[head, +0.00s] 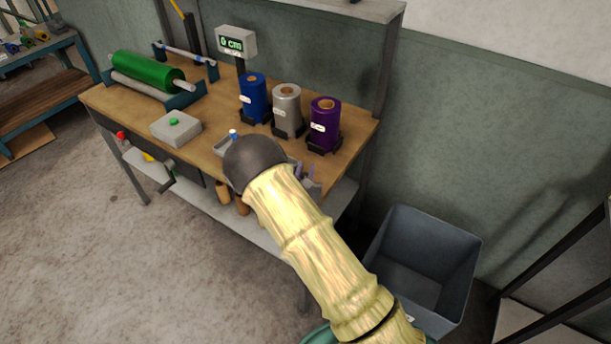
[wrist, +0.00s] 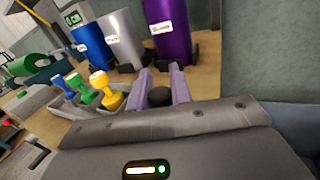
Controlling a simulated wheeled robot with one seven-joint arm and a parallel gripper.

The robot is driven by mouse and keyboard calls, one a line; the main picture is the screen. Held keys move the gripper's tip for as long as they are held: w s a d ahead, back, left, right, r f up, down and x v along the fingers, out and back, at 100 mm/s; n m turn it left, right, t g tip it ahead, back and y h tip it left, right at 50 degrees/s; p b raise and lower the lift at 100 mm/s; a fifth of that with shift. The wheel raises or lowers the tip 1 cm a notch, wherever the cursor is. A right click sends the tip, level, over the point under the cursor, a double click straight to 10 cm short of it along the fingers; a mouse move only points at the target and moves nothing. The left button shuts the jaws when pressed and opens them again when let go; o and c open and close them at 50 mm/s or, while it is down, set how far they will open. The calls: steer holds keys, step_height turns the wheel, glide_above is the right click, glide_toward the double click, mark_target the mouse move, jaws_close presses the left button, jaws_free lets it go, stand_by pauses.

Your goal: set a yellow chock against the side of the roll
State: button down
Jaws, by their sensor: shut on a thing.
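My gripper (wrist: 164,74) has two lilac fingers, shut on a dark rounded thing (wrist: 159,97) in the wrist view. Most of that thing is hidden, and I see no yellow on it. In the head view my arm hides most of the gripper; the lilac fingers show at the bench's front edge. A green roll (head: 147,73) lies in a cradle at the bench's left. Blue (head: 254,98), silver (head: 287,110) and purple (head: 325,124) rolls stand upright in dark holders. I cannot make out a yellow chock for certain; a small yellow thing (head: 148,157) shows below the bench's front edge.
A grey tray (wrist: 43,98) holds blue, green and yellow (wrist: 108,92) knobbed pieces, left of my fingers. A grey box with a green button (head: 174,123) and a display reading 0 cm (head: 236,42) are on the bench. A grey bin (head: 426,262) stands right.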

steer(key=shift+f, duration=1.25)
steer(key=shift+f, duration=0.1)
steer(key=c, duration=1.3)
jaws_free()
steer(key=shift+o, duration=0.2)
steer(key=shift+w, duration=0.1)
steer(key=shift+s+a, duration=0.15)
steer(key=shift+s, duration=0.15)
steer(key=s+a+b, duration=0.2)
steer(key=s, duration=0.9)
steer(key=shift+s+b, duration=0.3)
steer(key=shift+b, duration=0.05)
steer(key=shift+w, duration=0.1)
